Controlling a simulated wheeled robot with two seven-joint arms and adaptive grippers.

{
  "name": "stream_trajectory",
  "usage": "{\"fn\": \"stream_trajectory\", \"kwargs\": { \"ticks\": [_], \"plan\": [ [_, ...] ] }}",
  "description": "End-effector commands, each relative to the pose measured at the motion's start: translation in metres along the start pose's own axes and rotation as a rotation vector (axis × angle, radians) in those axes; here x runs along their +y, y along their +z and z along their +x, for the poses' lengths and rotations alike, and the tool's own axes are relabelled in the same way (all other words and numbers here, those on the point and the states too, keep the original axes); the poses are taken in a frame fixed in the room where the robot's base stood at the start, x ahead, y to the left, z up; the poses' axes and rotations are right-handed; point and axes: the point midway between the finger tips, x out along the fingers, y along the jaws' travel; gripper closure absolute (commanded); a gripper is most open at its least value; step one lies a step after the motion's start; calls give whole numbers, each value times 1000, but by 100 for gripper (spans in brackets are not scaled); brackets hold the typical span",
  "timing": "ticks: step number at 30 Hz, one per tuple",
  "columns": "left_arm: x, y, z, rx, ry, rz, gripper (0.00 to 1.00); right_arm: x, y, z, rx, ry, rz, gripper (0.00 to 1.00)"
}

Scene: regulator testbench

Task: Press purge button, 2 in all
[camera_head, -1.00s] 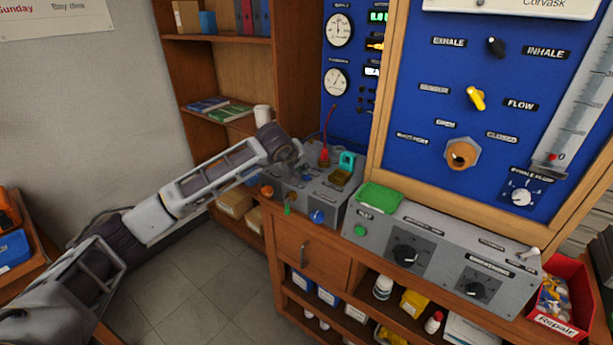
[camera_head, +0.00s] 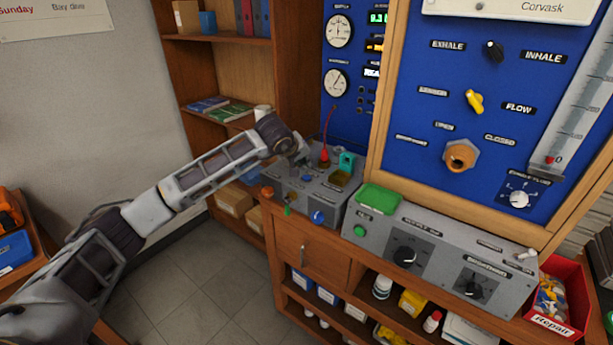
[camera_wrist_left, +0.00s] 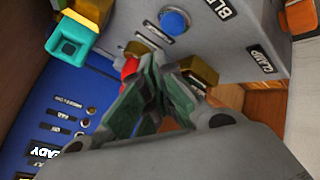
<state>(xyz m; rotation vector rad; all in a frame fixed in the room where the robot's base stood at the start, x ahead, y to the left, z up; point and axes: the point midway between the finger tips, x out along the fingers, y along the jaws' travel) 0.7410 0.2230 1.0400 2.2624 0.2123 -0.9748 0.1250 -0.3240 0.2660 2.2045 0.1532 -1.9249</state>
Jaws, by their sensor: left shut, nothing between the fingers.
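My left gripper (camera_head: 304,164) is shut and empty, low over the small grey box (camera_head: 335,205) left of the wooden-framed panel. In the left wrist view the shut fingers (camera_wrist_left: 152,72) have dark green pads and point at the box top, beside a red part (camera_wrist_left: 131,66) and brass pieces (camera_wrist_left: 199,70). The red part has a thin hose in the head view (camera_head: 325,158). A blue round button (camera_wrist_left: 174,22) beside a partly cut-off label sits on the box face, apart from the fingers. I cannot tell which part is the purge button; contact is unclear. My right gripper is out of view.
A teal clip-like part (camera_head: 346,160) stands just right of the gripper. A grey console (camera_head: 440,258) with a green tray (camera_head: 379,198) and dark knobs lies to the right. A wooden shelf (camera_head: 215,90) stands behind. Floor at the left is clear.

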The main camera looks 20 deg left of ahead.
Motion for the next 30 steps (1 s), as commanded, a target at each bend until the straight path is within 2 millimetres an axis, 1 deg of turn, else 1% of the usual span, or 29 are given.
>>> {"fn": "stream_trajectory", "kwargs": {
  "ticks": [3,15,30],
  "plan": [
    [5,-5,-6,1,1,0,100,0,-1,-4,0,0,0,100],
    [16,-16,-22,0,0,0,100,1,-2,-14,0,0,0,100],
    [17,-17,-23,0,0,0,100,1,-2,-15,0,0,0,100]
  ]
}}
